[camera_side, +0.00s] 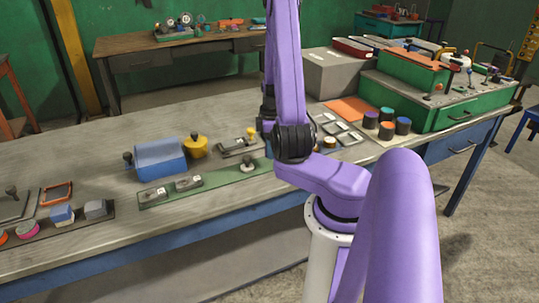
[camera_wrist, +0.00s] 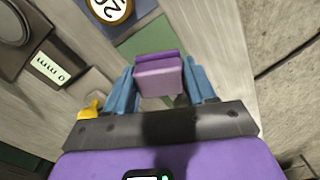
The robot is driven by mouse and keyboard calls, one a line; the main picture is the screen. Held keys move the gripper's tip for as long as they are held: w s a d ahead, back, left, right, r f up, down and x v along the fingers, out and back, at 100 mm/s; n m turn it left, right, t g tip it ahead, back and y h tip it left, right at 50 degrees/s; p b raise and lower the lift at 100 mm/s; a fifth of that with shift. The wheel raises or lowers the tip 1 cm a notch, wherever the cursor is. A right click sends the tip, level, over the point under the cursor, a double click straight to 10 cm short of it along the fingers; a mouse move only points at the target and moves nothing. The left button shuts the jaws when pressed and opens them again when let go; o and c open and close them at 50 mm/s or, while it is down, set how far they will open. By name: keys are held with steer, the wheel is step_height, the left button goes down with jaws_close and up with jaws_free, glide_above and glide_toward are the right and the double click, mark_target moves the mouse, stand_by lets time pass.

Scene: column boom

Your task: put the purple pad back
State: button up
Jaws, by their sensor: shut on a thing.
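In the wrist view, a purple pad (camera_wrist: 159,77), a small block with a darker upper edge, sits between the blue fingers of my gripper (camera_wrist: 161,86). The fingers are shut on it from both sides. A green patch (camera_wrist: 148,40) lies beyond the pad, and I cannot tell the gap between them. In the side view, the purple arm covers the gripper, and I cannot make out the pad there. A dark strip (camera_side: 70,232) at the far left of the bench bears several small pads in red, pink, blue and grey.
A long green plate (camera_side: 215,183) lies along the bench front, with a blue block (camera_side: 160,158) and a yellow knob (camera_side: 195,146) behind it. A green box (camera_side: 435,100) and dark cylinders (camera_side: 387,130) stand right. In the wrist view, a round numbered dial (camera_wrist: 110,8) is near the pad.

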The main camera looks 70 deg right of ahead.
mark_target(270, 163)
steer(key=shift+w+d+f, duration=0.3)
steer(key=shift+w+f, duration=0.05)
steer(key=shift+f, duration=1.75)
steer(key=shift+f, duration=0.2)
steer(key=o, duration=1)
steer(key=shift+r, duration=0.1)
